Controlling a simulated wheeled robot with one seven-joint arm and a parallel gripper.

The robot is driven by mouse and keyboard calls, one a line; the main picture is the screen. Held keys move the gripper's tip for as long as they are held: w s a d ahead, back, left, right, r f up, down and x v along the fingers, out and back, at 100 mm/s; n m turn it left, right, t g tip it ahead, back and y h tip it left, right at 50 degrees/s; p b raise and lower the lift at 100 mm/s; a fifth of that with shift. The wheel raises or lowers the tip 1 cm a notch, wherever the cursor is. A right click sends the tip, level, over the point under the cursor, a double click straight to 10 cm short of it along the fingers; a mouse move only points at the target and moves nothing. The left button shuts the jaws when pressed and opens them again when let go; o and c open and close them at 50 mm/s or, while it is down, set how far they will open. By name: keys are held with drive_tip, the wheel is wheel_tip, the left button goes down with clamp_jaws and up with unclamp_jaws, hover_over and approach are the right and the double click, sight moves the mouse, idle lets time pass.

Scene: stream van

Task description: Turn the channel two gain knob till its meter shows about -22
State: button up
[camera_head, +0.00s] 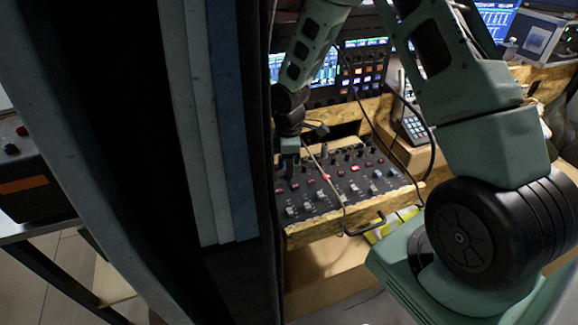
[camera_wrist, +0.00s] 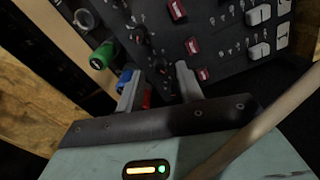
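The mixer panel (camera_head: 345,207) is a dark sloping board with rows of small knobs and coloured buttons. My gripper (camera_head: 290,165) is over its left end in the head view. In the wrist view my gripper (camera_wrist: 160,76) is open, its two pale fingers apart and pointing at the panel. A small dark knob (camera_wrist: 147,57) stands just beyond the fingertips, in a column of dark knobs; I cannot tell whether any is touched. I cannot tell which knob is channel two's gain. Lit screens with bars (camera_head: 320,72) stand behind, too small to read a meter value.
Blue and green plugs (camera_wrist: 102,55) sit close to the left finger, with red beside it. A cable (camera_head: 335,182) crosses the panel. A dark handle (camera_head: 366,226) is at its front edge. A tall dark upright (camera_head: 120,150) blocks the left of the head view.

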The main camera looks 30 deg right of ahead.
drive_tip(key=shift+f, duration=0.9)
clamp_jaws()
